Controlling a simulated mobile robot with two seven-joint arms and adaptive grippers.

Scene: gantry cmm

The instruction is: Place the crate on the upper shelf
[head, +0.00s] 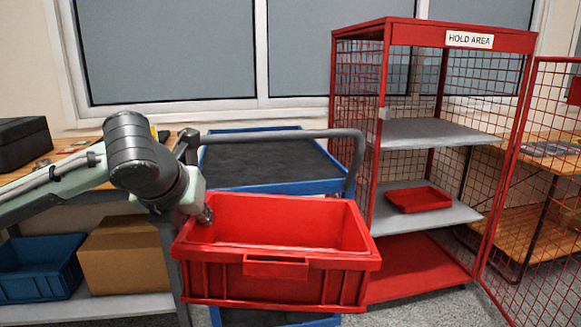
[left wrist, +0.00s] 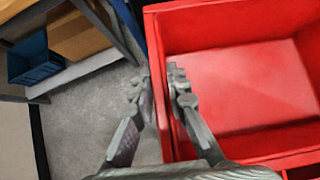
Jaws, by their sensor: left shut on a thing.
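The red crate (head: 275,285) is empty and hangs roughly level in front of the blue cart in the head view. My left gripper (head: 206,214) is shut on the crate's left side wall. In the left wrist view the fingers (left wrist: 161,75) straddle the wall of the crate (left wrist: 250,95), one inside and one outside. The upper shelf (head: 430,131) is a bare grey board in the red mesh cage at the right. My right gripper is not in view.
The red cage (head: 386,100), marked HOLD AREA, has its mesh door (head: 540,180) swung open to the right. A red tray (head: 419,199) lies on its lower shelf (head: 440,219). The blue cart (head: 265,188) stands behind the crate. A workbench with a box (head: 125,256) is left.

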